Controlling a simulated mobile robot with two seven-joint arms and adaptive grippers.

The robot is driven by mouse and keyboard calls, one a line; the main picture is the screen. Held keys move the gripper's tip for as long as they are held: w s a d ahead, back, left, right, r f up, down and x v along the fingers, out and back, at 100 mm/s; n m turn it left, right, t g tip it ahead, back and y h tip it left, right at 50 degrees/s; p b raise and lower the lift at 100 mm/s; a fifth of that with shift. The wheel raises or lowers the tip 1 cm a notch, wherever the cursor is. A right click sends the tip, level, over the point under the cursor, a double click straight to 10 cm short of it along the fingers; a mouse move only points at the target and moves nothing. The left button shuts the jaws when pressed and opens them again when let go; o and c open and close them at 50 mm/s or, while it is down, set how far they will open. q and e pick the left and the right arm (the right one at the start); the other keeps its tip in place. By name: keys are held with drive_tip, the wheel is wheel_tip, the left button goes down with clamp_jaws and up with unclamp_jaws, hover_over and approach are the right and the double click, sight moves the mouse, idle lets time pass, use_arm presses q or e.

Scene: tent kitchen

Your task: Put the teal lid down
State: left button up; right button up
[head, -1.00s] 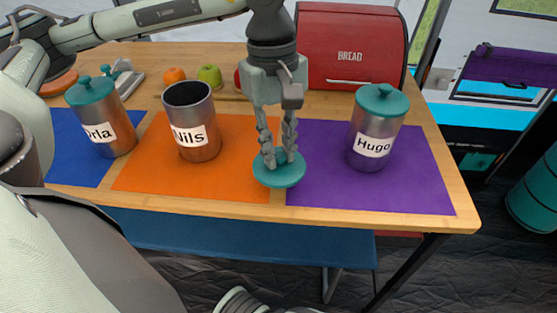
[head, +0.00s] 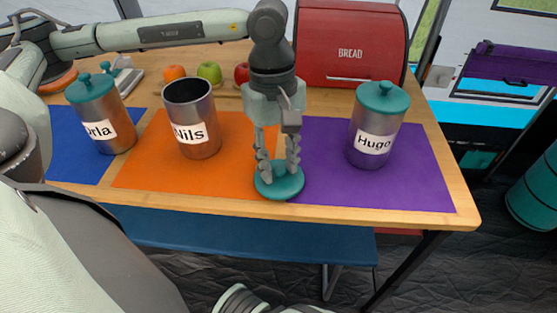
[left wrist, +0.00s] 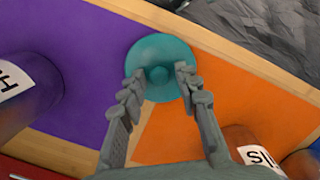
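The round teal lid (head: 281,187) with a small knob lies flat at the front of the table, over the seam between the orange mat (head: 225,184) and the purple mat (head: 420,187). It also shows in the left wrist view (left wrist: 152,48). My left gripper (head: 279,172) points down right over the lid. Its fingers are spread on either side of the knob, with a gap to it in the left wrist view. The Nils canister (head: 203,146) stands uncovered on the orange mat, left of the lid. My right gripper is not in view.
The Hugo canister (head: 368,153), with a teal lid on, stands on the purple mat. The Orla canister (head: 113,140), also lidded, stands on the blue mat (head: 62,168). A red bread box (head: 345,65) and fruit are behind. The table's front edge is close to the lid.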

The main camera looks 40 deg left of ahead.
use_arm(q)
drive_tip(key=shift+r, duration=0.2)
drive_tip(key=r, duration=0.4)
drive_tip(key=a+r, duration=0.1)
drive_tip(key=r, duration=0.6)
drive_tip(key=shift+w+a+r, duration=0.15)
drive_tip(key=shift+w+r, duration=0.2)
drive_tip(key=shift+r, duration=0.05)
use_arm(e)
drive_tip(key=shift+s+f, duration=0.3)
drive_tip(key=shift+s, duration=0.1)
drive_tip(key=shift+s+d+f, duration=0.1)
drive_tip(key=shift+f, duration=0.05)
